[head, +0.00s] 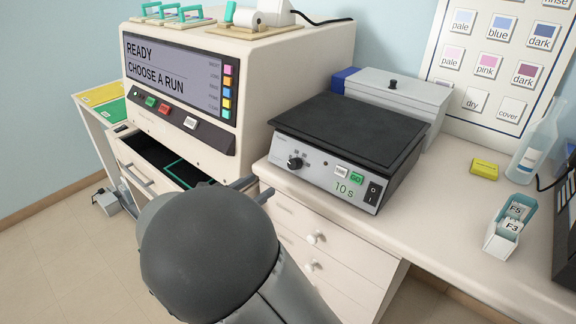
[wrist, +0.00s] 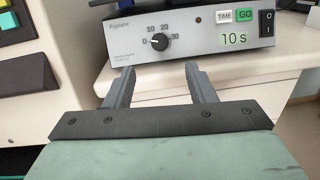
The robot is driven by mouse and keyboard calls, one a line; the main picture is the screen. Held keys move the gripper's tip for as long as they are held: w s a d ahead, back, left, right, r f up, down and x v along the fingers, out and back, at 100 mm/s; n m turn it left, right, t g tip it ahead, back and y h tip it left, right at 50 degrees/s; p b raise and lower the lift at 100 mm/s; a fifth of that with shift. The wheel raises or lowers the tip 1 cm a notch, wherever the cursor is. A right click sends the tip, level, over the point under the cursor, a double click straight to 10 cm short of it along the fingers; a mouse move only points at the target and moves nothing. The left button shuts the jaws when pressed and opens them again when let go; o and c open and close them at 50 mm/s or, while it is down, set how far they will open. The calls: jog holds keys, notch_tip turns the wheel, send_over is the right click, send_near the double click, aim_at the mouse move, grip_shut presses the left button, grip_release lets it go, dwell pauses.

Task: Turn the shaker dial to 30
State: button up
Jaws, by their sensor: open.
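The shaker (head: 350,135) stands on the bench, with a flat black platform on top and a grey front panel. Its black dial (head: 295,163) is at the left of the panel; in the wrist view the dial (wrist: 159,41) has marks 0, 10, 20 and 30 around it. Its pale pointer mark appears to face left, toward 0. My gripper (wrist: 160,69) is open and empty, its two fingers pointing at the panel, below and short of the dial, not touching it. In the head view my gripper (head: 254,190) is left of the shaker's front, partly hidden by my arm.
The panel also has a TIME button (wrist: 224,16), a green GO button (wrist: 244,15), a "10 s" display (wrist: 234,38) and a power switch (wrist: 267,22). A stainer (head: 190,80) reading "READY, CHOOSE A RUN" stands left, above an open drawer (head: 150,152). A slide box (head: 510,228) is right.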

aim_at(291, 165)
jog(key=x, duration=1.1)
jog(key=shift+w+d, duration=0.25)
jog(key=shift+w, duration=0.05)
jog(key=c, duration=1)
